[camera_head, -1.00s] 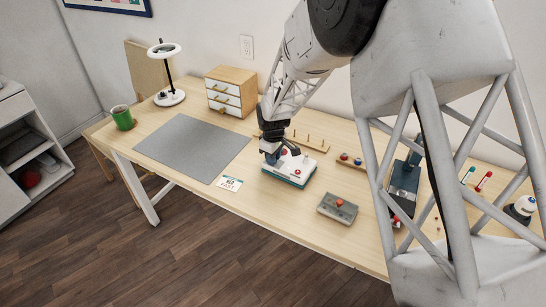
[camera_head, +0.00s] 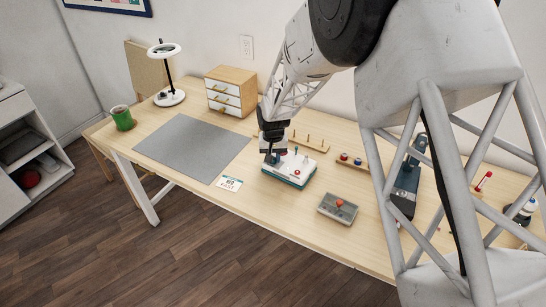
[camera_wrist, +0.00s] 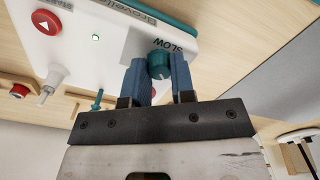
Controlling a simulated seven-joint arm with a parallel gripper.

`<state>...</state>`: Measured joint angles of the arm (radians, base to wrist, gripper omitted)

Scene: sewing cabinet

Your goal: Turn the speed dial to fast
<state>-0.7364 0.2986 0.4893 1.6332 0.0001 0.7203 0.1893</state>
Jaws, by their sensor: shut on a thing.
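The white control box with a teal base (camera_head: 288,177) stands on the table in the head view. In the wrist view its white top (camera_wrist: 95,38) carries a teal dial (camera_wrist: 158,64), with the word "SLOW" printed beside it. My gripper (camera_wrist: 158,74) has its two blue fingers on either side of the dial and is shut on it. In the head view my gripper (camera_head: 273,158) is at the box's left end and hides the dial. The dial's pointer cannot be made out.
A red button with a white triangle (camera_wrist: 46,22) and a small lever (camera_wrist: 50,80) are on the box. A small card (camera_head: 231,184) lies left of it, a grey box with a red knob (camera_head: 338,207) to its right. The grey mat (camera_head: 193,147) is clear.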

